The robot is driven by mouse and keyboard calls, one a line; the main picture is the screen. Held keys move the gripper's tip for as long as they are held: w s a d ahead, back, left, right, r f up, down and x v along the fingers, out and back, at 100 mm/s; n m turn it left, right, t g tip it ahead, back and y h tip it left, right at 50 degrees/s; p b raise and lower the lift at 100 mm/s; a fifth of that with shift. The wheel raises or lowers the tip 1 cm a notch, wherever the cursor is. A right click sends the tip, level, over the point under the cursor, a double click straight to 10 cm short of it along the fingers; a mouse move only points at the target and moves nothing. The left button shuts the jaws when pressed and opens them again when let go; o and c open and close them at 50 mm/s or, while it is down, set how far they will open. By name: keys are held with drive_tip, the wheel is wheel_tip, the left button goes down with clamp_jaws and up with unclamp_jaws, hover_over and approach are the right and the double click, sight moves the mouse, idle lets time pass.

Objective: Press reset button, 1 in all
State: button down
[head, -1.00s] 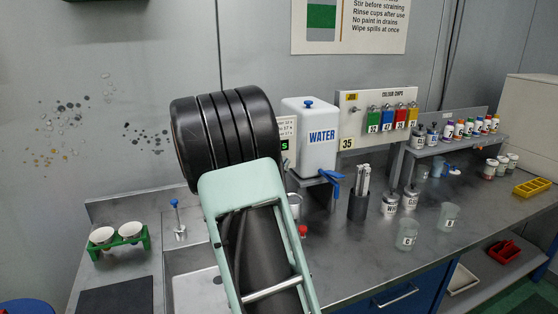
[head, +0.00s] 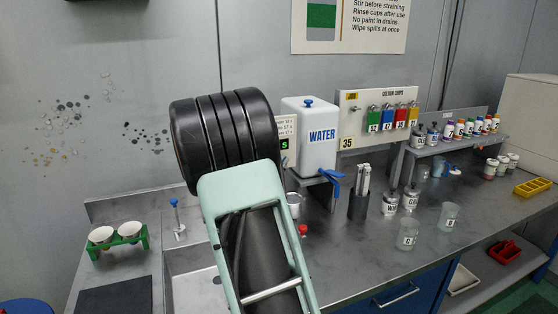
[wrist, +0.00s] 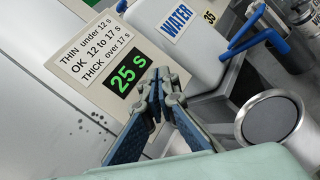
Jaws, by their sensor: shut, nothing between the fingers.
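The timer board (wrist: 95,55) fills the upper left of the wrist view, with green digits reading 25 S and printed thin, OK and thick times. Only its right edge (head: 289,128) shows in the head view, behind my arm. My gripper (wrist: 160,77) is shut and empty, its fingertips in front of the board just right of the digits. I cannot tell whether they touch it. No button marked reset is readable. A small red cap (head: 303,230) stands on the counter right of my arm in the head view; I cannot tell whether it is the button.
The white water tank (head: 318,150) with its blue tap (head: 331,175) is right of the board. A black tool holder (head: 358,206) and lidded tins (head: 390,203) are farther right. The sink (head: 190,285) is left of my arm.

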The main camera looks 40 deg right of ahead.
drive_tip(key=shift+w+d, duration=0.1)
drive_tip(key=shift+w, duration=0.35)
idle(0.6)
drive_tip(key=shift+s+b, duration=0.15)
drive_tip(key=shift+b, duration=0.2)
drive_tip(key=shift+s+a, duration=0.2)
drive_tip(key=shift+s, duration=0.55)
drive_tip(key=shift+s+a+b, duration=0.2)
drive_tip(key=shift+s+b, duration=0.1)
drive_tip(key=shift+s, duration=0.5)
drive_tip(key=shift+s+a+b, duration=0.2)
drive_tip(key=shift+s+b, duration=0.05)
drive_tip(key=shift+s, duration=0.55)
drive_tip(key=shift+s+a+b, duration=0.2)
drive_tip(key=shift+s+b, duration=0.1)
drive_tip(key=shift+s, duration=0.5)
